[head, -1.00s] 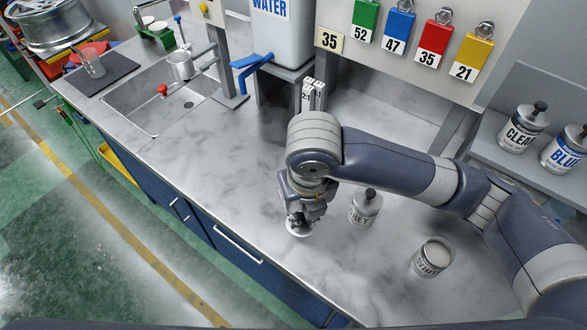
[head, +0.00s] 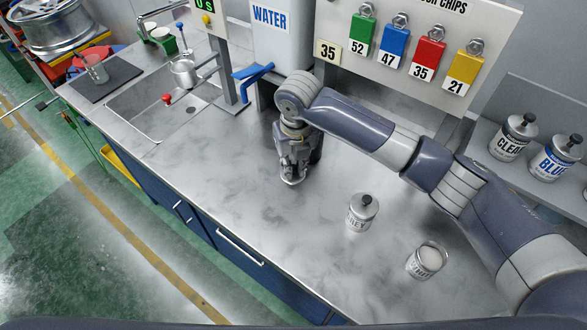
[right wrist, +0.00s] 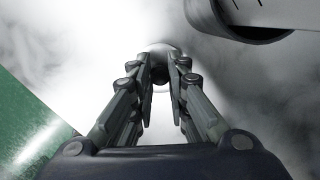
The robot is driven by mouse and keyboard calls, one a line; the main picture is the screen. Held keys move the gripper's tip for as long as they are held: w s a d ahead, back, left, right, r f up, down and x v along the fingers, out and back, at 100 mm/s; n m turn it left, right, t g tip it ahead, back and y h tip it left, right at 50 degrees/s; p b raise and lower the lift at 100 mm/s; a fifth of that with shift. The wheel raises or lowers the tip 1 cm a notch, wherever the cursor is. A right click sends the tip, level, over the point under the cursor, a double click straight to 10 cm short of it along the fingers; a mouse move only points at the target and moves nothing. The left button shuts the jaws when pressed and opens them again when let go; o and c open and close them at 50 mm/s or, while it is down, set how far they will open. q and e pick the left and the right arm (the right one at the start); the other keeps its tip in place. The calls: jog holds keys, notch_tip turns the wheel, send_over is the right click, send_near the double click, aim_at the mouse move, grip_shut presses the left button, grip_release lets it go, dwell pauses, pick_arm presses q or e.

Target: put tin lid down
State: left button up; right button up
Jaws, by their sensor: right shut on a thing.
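My right gripper (head: 291,177) is shut on the tin lid (head: 292,182), a small pale disc low at the worktop. I cannot tell whether the lid touches the surface. In the right wrist view the fingertips (right wrist: 166,72) close around the lid's dark knob, and the lid's pale rim (right wrist: 163,46) shows beyond them. An open tin (head: 426,261) with white contents stands upright at the right front, well apart from the gripper. My left gripper is not in view.
A lidded grey tin (head: 362,213) stands between my gripper and the open tin. The sink (head: 160,105) is at the left, the water tank (head: 285,45) behind. Tins labelled clear (head: 511,138) and blue (head: 556,160) stand on the right shelf. The worktop left of my gripper is clear.

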aim_at(294, 169)
notch_tip(294, 169, down, 2)
jog(key=shift+s+f+p, duration=0.15)
jog(key=shift+p, duration=0.35)
jog(key=shift+f, duration=0.3)
jog(key=shift+f, duration=0.1)
jog(key=o, duration=0.8)
jog(key=r, duration=0.4)
jog(key=s+r+b, duration=0.1)
jog(key=r, duration=0.3)
jog(key=r+b, duration=0.1)
jog(key=r, duration=0.3)
jog(key=shift+s+d+r, duration=0.1)
jog(key=shift+s+d, duration=0.05)
jog(key=shift+d, duration=0.1)
